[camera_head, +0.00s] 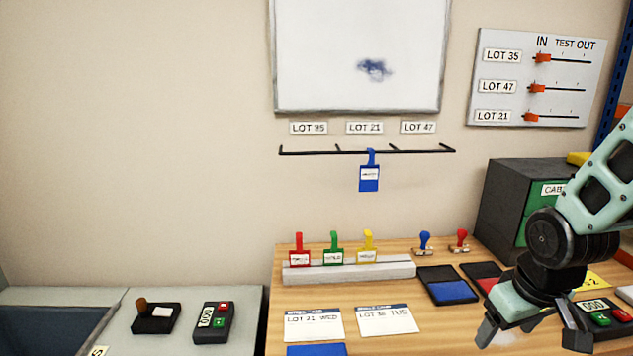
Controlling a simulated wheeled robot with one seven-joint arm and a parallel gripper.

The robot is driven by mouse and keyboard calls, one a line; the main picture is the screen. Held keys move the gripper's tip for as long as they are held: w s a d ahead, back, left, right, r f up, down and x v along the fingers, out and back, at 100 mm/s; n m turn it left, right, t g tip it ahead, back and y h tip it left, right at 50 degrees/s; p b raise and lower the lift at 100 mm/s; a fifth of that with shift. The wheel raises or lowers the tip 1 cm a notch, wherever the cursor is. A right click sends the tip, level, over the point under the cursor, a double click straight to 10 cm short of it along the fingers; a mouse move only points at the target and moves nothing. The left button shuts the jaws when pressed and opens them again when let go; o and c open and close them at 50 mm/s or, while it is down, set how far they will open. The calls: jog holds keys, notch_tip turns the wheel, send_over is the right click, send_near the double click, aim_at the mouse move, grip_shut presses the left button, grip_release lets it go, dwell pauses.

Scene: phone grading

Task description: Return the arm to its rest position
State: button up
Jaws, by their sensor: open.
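My gripper (531,334) hangs over the right part of the wooden table, its fingers spread apart with nothing between them. My arm (590,195) comes in from the right edge and bends down at a dark joint. The fingertips are beside a small device with a green button (602,319) at the lower right; whether they touch it cannot be told.
On the table (385,345) are a tag holder (390,272) with red, green and yellow tags, two stamps, ink pads and two lot cards. A dark cabinet (500,205) stands behind my arm. A blue tag (369,178) hangs from the wall rail. The left wall area is clear.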

jog(key=s+a+f+n+g+b, duration=0.1)
jog(key=s+a+n+b, duration=0.2)
jog(key=s+a, duration=0.4)
jog(key=s+a+f+n+g+y+b, duration=0.1)
jog(key=s+a+b, duration=0.4)
jog(key=a, duration=0.7)
jog(key=s+f+n, duration=0.1)
jog(key=s+n, duration=0.1)
jog(key=shift+s+a+f+g+b, duration=0.15)
jog(key=shift+s+a+g+b, duration=0.15)
jog(key=shift+a, duration=0.05)
